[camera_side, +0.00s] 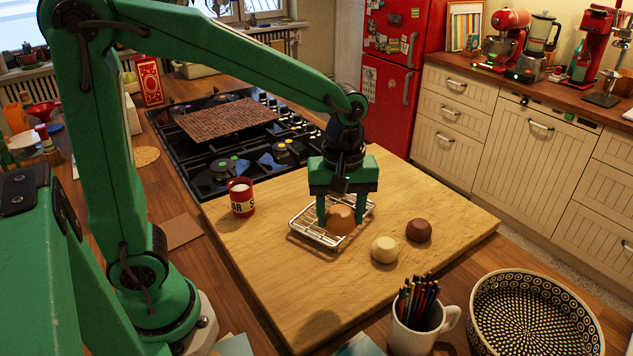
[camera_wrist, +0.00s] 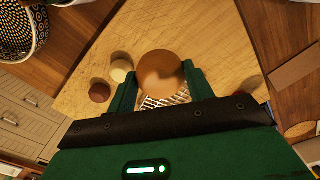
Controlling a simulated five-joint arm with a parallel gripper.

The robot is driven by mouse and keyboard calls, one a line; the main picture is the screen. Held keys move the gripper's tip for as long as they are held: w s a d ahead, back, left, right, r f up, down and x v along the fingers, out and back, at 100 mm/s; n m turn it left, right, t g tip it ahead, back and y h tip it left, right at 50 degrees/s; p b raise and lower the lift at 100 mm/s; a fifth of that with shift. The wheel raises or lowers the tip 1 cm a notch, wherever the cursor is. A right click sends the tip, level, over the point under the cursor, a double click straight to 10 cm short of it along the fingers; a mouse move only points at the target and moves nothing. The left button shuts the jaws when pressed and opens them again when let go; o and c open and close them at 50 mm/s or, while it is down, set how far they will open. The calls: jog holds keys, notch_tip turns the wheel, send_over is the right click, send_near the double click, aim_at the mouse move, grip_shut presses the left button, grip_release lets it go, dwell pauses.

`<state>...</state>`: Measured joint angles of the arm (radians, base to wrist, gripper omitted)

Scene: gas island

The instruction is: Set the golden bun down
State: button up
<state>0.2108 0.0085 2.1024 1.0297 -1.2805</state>
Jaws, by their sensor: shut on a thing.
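The golden bun (camera_side: 341,219) is a round, golden-brown ball between the two fingers of my gripper (camera_side: 341,212). My gripper is shut on it, right at the wire rack (camera_side: 310,235), a small silver tray-like grid on the wooden board. I cannot tell whether the bun touches the rack. In the wrist view the bun (camera_wrist: 160,71) sits between the green fingertips (camera_wrist: 163,85), with part of the rack (camera_wrist: 165,101) showing beneath it. A pale bun (camera_side: 385,249) and a dark brown bun (camera_side: 418,230) lie on the board, right of the rack.
The wooden board (camera_side: 290,300) has free room in front. A white mug of pencils (camera_side: 425,318) and a patterned bowl (camera_side: 535,315) stand at the front right.

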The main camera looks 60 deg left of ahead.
jog(key=shift+w+a+r+n, duration=0.15)
jog(key=shift+w+a+n, duration=0.05)
jog(key=shift+a, duration=0.3)
jog(key=shift+w+a+r+n, duration=0.1)
jog(key=shift+w+a+n, duration=0.1)
jog(key=shift+a, duration=0.3)
jog(key=w+a+f, duration=0.1)
jog(key=a+f, duration=0.1)
jog(key=a, duration=0.1)
jog(key=w+a+f, duration=0.2)
jog(key=a, duration=0.2)
jog(key=w+a+f, duration=0.1)
jog(key=a+f, duration=0.2)
jog(key=shift+w+a, duration=0.2)
jog(key=shift+a, duration=0.2)
jog(key=shift+f, duration=0.15)
jog(key=shift+f, duration=1.85)
jog(key=shift+f, duration=0.15)
jog(key=o, duration=1)
jog(key=shift+c, duration=0.2)
